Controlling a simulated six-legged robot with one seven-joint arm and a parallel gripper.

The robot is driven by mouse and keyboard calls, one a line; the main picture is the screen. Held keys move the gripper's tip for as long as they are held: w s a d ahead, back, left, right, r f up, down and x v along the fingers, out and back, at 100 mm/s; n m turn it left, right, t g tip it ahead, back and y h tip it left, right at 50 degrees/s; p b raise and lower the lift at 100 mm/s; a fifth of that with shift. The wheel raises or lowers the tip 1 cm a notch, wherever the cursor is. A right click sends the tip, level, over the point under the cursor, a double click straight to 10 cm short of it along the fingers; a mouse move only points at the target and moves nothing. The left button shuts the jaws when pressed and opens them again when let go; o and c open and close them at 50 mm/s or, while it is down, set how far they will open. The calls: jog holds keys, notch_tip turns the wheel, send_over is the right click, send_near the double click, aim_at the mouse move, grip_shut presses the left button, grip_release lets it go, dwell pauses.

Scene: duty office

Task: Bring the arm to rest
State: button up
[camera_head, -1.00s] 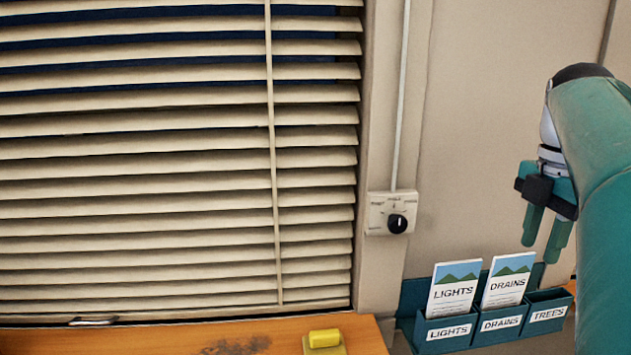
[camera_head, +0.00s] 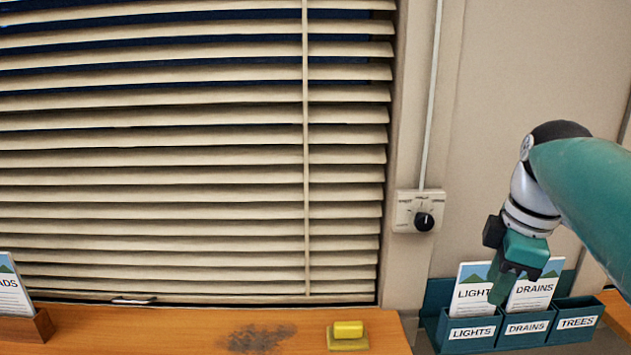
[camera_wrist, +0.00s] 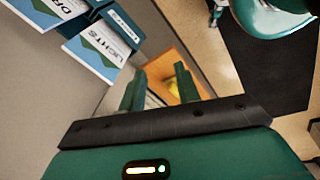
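My gripper (camera_head: 502,285) hangs at the right of the head view, pointing down in front of the leaflet rack. In the wrist view its two green fingers (camera_wrist: 160,88) stand apart with nothing held between them. My arm comes in from the right edge. In the head view the gripper hides part of the LIGHTS leaflet (camera_head: 467,296) and the edge of the DRAINS leaflet (camera_head: 538,289). Whether it touches either cannot be told there; in the wrist view the leaflets lie to the upper left, apart from the fingers.
The teal rack (camera_head: 433,302) has three labelled pockets; the TREES pocket (camera_head: 577,322) holds no leaflet. A yellow block (camera_head: 348,330) sits on the wooden top (camera_head: 190,330). A dial box (camera_head: 405,210) is on the wall beside the blinds (camera_head: 180,160). A leaflet holder (camera_head: 28,328) stands at far left.

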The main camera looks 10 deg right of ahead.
jog(key=s+a+f+m+t, duration=0.1)
jog(key=a+f+m, duration=0.4)
jog(key=a, duration=0.6)
jog(key=s+a+f+m+t, duration=0.1)
jog(key=a+f+m+t, duration=0.1)
jog(key=a+f+m, duration=0.3)
jog(key=a+f, duration=0.4)
jog(key=a, duration=0.2)
jog(key=shift+s+t, duration=0.2)
jog(key=shift+t, duration=0.1)
jog(key=shift+a+f, duration=0.1)
jog(key=shift+a, duration=0.15)
